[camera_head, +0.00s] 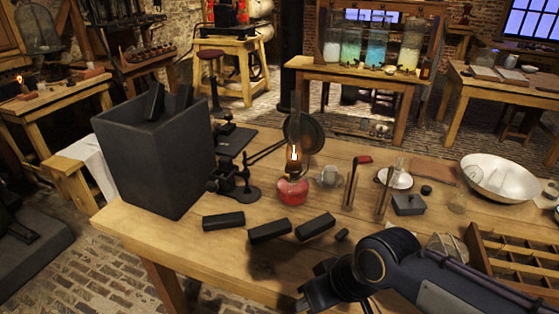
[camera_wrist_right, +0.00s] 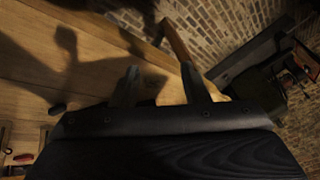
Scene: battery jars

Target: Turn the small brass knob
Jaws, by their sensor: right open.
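An oil lamp with a red base (camera_head: 292,192) and a lit flame (camera_head: 294,156) stands on the wooden table in the head view. A dark round disc stands behind its glass chimney. The small brass knob is too small to make out; the lamp's burner (camera_head: 293,174) sits between base and flame. My right gripper (camera_head: 312,291) is low at the table's front edge, well in front of the lamp and apart from it. In the right wrist view my right gripper (camera_wrist_right: 160,82) is open and empty over the table edge. My left gripper is out of view.
Black blocks (camera_head: 269,231) lie between the lamp and my right gripper. A large dark box (camera_head: 160,165) and a black stand (camera_head: 240,190) are left of the lamp. A glass tube (camera_head: 350,185), white bowl (camera_head: 500,177) and compartment tray (camera_head: 520,262) are to the right.

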